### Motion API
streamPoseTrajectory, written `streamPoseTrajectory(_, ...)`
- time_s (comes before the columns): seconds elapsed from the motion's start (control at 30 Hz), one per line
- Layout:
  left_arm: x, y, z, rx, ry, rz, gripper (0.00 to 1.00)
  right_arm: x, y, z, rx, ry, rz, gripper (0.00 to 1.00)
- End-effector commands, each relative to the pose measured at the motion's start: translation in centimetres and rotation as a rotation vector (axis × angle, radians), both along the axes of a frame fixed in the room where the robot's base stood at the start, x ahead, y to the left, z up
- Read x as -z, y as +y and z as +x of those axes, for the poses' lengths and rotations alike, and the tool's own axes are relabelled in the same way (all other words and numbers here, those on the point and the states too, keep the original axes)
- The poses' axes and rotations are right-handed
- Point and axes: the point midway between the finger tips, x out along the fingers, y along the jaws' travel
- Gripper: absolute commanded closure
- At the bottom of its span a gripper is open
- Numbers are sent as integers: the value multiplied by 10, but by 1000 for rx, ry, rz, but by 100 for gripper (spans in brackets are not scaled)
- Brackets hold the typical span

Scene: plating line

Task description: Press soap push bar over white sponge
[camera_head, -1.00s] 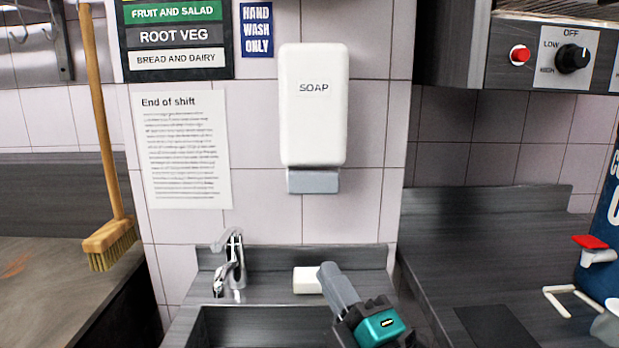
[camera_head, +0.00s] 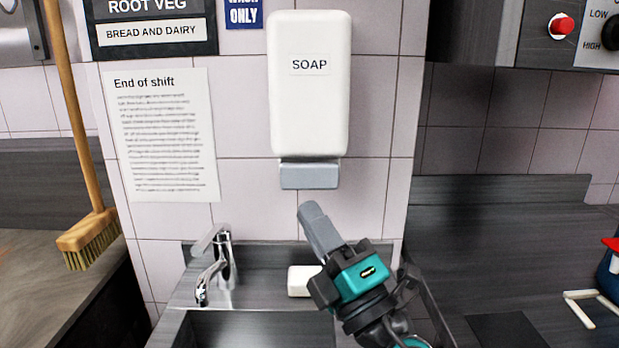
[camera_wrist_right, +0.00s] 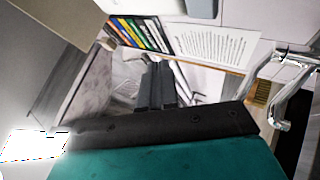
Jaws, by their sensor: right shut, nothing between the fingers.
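The white soap dispenser (camera_head: 309,100) hangs on the tiled wall, with its grey push bar (camera_head: 309,175) at the bottom. The white sponge (camera_head: 302,281) lies on the sink's back ledge below it, partly hidden behind my right gripper. My right gripper (camera_head: 310,212) is shut and empty, its fingers pointing up and left. In the head view its tips show a little below the push bar, with a gap between. The shut fingers also show in the right wrist view (camera_wrist_right: 157,68), where part of the push bar (camera_wrist_right: 203,8) shows at the top edge. My left gripper is not in view.
A chrome tap (camera_head: 217,265) stands on the ledge left of the sponge, above the dark sink (camera_head: 255,328). A broom (camera_head: 88,238) hangs at the left. A paper notice (camera_head: 162,135) is on the wall. The dark counter (camera_head: 520,230) is at the right.

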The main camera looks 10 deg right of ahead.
Motion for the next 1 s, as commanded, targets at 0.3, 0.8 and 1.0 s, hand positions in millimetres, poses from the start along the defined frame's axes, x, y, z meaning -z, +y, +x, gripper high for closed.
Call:
streamPoseTrajectory(0.3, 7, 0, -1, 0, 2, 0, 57, 1, -7, 34, 1, -2, -1, 100)
streamPoseTrajectory(0.8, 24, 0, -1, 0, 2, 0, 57, 1, -17, 84, 1, 0, 1, 100)
streamPoseTrajectory(1.0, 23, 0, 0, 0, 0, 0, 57, 0, -17, 85, 0, 0, 1, 100)
